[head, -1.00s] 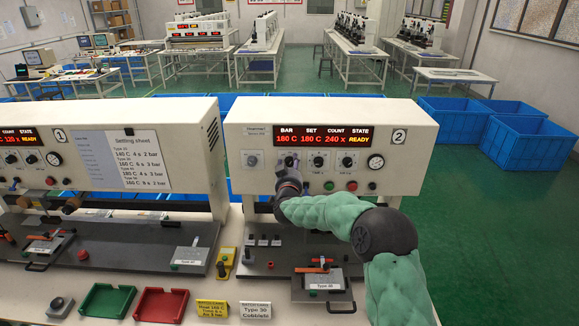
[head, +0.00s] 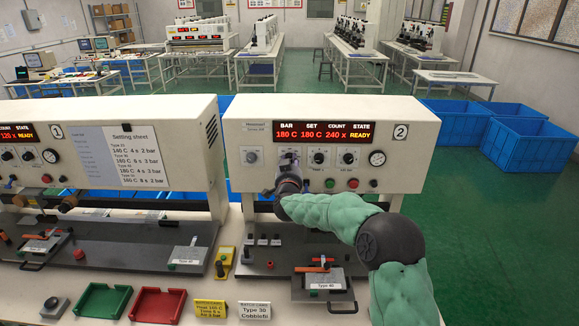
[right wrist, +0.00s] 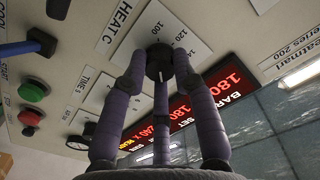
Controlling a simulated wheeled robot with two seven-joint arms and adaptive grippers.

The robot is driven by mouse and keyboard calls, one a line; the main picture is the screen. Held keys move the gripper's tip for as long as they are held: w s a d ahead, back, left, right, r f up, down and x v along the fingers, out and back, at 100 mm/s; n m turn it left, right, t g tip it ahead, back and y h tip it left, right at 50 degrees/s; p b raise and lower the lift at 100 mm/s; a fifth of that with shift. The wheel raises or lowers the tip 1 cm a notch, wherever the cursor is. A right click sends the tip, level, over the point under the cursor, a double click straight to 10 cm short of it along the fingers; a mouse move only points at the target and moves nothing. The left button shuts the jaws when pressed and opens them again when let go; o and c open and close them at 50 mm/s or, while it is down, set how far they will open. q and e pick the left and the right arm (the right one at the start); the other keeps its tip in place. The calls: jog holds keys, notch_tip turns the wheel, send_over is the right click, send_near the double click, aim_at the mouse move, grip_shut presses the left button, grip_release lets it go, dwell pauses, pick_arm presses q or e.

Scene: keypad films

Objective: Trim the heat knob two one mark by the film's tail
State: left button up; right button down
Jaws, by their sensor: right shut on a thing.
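Machine two (head: 240,108) is the white press on the right; its red display (head: 323,132) reads BAR 180 C, SET 180 C, COUNT 240 x, READY. My right gripper (head: 287,163) is at its heat knob, hiding most of it in the head view. In the right wrist view, the dark heat knob (right wrist: 159,62) sits on a white scale plate marked HEAT C, with 100, 120 and 140 readable. The purple-grey fingers of my right gripper (right wrist: 160,75) are closed around it. My left gripper is not in view. I cannot make out a film's tail.
Other knobs (head: 348,158), a green button (head: 330,183), a red button (head: 352,183) and a gauge (head: 377,158) are right of the gripper. Below is a dark bed with a Type 40 plate (head: 322,279). Machine one (head: 190,110) stands left. Green (head: 92,314) and red (head: 148,318) trays and cards are in front.

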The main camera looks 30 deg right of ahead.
jog(key=shift+d+r, duration=0.1)
jog(key=shift+r, duration=0.3)
jog(key=c, duration=1.1)
grip_release()
jog(key=shift+o, duration=0.6)
jog(key=shift+f, duration=0.2)
jog(key=shift+s, duration=0.1)
jog(key=v, duration=1.2)
